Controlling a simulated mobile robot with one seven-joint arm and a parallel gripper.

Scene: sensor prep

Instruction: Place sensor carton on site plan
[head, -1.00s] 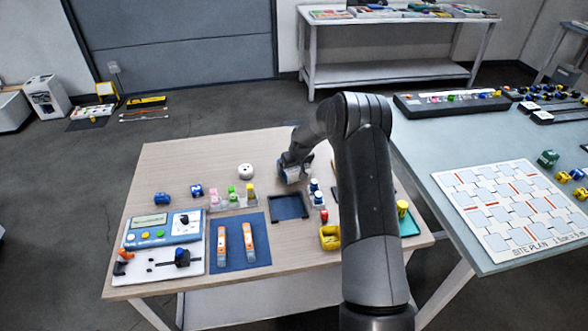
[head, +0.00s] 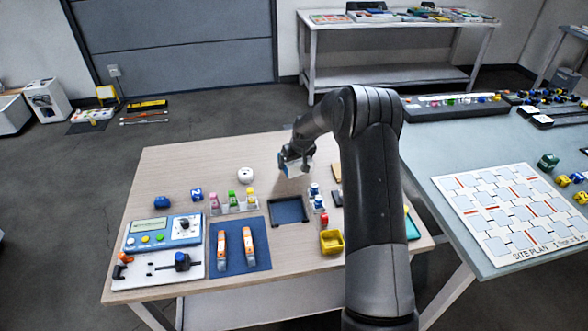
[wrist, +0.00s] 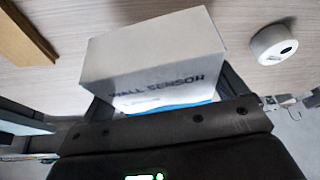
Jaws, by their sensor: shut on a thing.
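The sensor carton is a white box with dark lettering and a blue lower edge. It fills the middle of the wrist view (wrist: 155,58), between the fingers of my gripper (wrist: 165,100). In the head view my gripper (head: 293,163) is over the far part of the wooden table, shut on the carton, which shows only as a small pale-blue patch (head: 285,166). The carton appears raised off the tabletop. The site plan (head: 513,213) is a white sheet with pale blue squares and red bars, flat on the grey table to the right, well apart from my gripper.
Small green and yellow items (head: 547,161) stand beyond the plan on the grey table (head: 440,155).

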